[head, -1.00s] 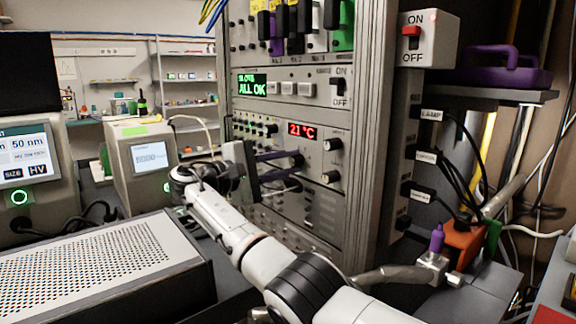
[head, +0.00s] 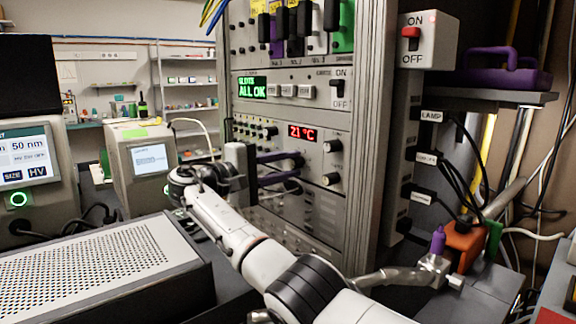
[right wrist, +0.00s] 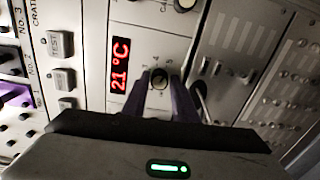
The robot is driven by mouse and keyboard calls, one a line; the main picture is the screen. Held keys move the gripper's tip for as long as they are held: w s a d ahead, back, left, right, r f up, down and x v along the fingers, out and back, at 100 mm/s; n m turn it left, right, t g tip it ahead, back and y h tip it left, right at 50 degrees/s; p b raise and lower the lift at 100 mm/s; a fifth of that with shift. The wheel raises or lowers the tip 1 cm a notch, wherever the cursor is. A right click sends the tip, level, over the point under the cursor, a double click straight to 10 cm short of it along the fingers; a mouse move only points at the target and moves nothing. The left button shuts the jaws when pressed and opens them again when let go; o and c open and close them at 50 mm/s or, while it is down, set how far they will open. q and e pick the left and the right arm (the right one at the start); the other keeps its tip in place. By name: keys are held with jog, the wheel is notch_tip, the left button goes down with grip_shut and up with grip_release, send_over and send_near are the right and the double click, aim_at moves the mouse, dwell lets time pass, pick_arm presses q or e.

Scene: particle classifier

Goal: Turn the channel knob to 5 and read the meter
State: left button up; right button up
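A dark round knob (right wrist: 160,78) with small marks around it is on the grey rack panel beside the red 21 °C display (right wrist: 121,64); I take it for the channel knob. My right gripper (head: 300,167) faces this panel just below the red display (head: 303,131), its purple fingers one above the other. In the right wrist view the fingertips of the right gripper (right wrist: 162,80) lie close on both sides of the knob; whether they press on it is unclear. The knob's setting is not readable. A grey box with a screen (head: 151,158), possibly the meter, stands left; its reading is illegible. My left gripper is out of view.
Two more knobs (head: 332,146) sit right of the red display. Above is a panel with a green ALL OK display (head: 253,88). A perforated grey case (head: 90,260) fills the front left. A box with a red switch (head: 411,37) is at the rack's right.

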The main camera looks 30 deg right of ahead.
jog(key=shift+o, duration=1.3)
jog(key=a, duration=1)
jog(key=shift+s+a+p, duration=0.15)
jog(key=shift+s+p, duration=0.25)
